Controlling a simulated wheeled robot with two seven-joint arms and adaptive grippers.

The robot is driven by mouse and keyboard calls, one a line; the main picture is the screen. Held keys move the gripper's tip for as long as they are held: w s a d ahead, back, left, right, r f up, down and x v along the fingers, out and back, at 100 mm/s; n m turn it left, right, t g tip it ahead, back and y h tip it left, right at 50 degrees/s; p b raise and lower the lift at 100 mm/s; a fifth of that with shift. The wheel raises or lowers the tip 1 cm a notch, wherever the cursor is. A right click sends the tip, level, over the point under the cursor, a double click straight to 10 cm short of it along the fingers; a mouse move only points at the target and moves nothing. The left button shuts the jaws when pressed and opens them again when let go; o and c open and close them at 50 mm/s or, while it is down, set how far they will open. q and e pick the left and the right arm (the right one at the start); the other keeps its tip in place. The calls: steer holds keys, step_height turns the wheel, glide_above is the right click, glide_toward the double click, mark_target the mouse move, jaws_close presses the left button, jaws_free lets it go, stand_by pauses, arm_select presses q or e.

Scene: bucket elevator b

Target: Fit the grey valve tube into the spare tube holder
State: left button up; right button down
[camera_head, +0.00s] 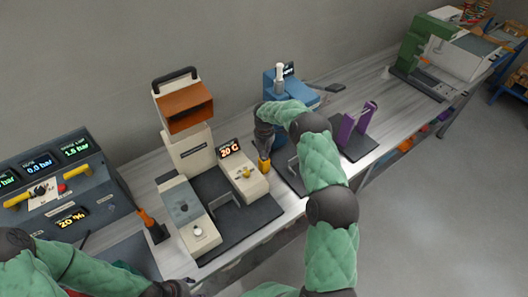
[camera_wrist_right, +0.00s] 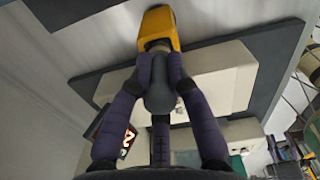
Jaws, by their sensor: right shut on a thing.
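My right gripper (camera_head: 264,143) is above a yellow holder (camera_head: 264,166) beside the cream machine's right side. In the right wrist view, the fingers (camera_wrist_right: 160,82) are closed on a dark grey rounded piece, which looks like the grey valve tube (camera_wrist_right: 159,98). The tube's far end overlaps the yellow holder (camera_wrist_right: 157,24) in that view; I cannot tell whether it is seated in it. In the head view the hand hides the tube. My left arm is at the lower left; its dark gripper end (camera_head: 170,288) is partly cut off, and its fingers are unclear.
The cream machine (camera_head: 188,150) with an orange window stands left of the hand. A blue device (camera_head: 283,85) is behind it. A purple stand (camera_head: 360,122) is to the right and an orange-handled holder (camera_head: 150,226) is to the left. The bench between purple stand and green machine (camera_head: 418,50) is mostly clear.

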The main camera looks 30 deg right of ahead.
steer(key=shift+f+b, duration=0.35)
steer(key=shift+f, duration=0.2)
steer(key=c, duration=1.1)
jaws_free()
step_height(320, 180, up, 8)
steer(key=shift+f, duration=0.25)
steer(key=shift+s, duration=0.1)
